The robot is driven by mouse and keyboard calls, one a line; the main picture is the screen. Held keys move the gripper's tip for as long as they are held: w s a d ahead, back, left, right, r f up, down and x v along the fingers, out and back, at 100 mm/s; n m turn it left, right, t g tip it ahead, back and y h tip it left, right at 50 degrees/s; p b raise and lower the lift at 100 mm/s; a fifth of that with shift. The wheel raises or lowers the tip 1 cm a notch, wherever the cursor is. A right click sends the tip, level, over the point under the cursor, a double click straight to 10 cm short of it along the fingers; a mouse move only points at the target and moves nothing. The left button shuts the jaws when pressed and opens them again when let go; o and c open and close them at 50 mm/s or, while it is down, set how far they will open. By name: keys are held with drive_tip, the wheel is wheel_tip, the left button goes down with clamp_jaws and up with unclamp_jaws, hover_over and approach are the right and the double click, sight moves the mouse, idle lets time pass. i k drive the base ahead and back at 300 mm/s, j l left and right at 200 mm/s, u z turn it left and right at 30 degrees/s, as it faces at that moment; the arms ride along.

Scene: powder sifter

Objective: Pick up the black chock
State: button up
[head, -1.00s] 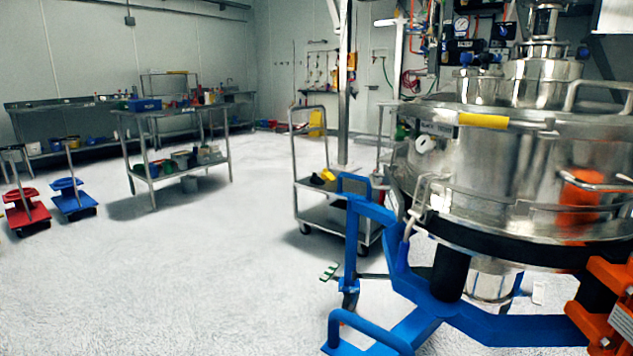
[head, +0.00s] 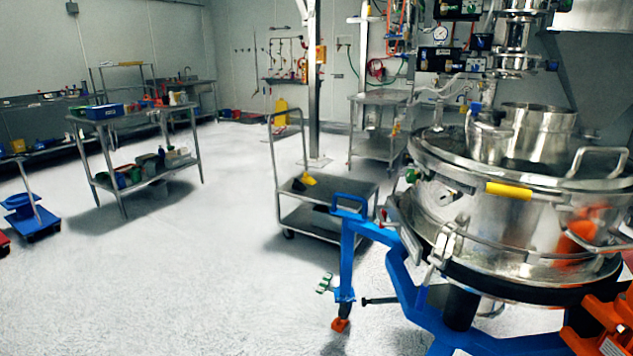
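A small black object (head: 299,186), which looks like the black chock, lies on the top shelf of a grey metal cart (head: 340,192). It sits beside a small yellow object (head: 309,180) near the cart's left end. It is too small in the head view to make out its exact shape.
A steel sifter (head: 480,225) on a blue frame (head: 395,270) stands at the right, close in front of the cart's right side. A loaded steel table (head: 135,118) and a blue dolly (head: 36,222) stand at the left. The floor in the middle is clear.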

sight(298, 185)
drive_tip(key=i+j+u, duration=0.2)
drive_tip(key=j+u, duration=0.2)
drive_tip(key=i+j+u, duration=0.2)
drive_tip(key=j+u, duration=0.2)
drive_tip(key=i+j+u, duration=0.2)
drive_tip(key=u, duration=0.2)
drive_tip(key=i+j+u, duration=0.1)
drive_tip(key=i+u, duration=0.3)
drive_tip(key=i+j, duration=0.1)
drive_tip(key=i, duration=0.3)
drive_tip(key=i+j+u, duration=0.1)
drive_tip(key=i, duration=0.3)
drive_tip(key=i+l+z, duration=0.1)
drive_tip(key=i+z, duration=0.65)
drive_tip(key=i+j+z, duration=0.15)
drive_tip(key=i+z, duration=0.45)
drive_tip(key=i, duration=0.85)
drive_tip(key=i+z, duration=0.15)
drive_tip(key=i, duration=0.9)
drive_tip(key=i+l+z, duration=0.1)
drive_tip(key=i+z, duration=0.35)
drive_tip(key=i, duration=1.4)
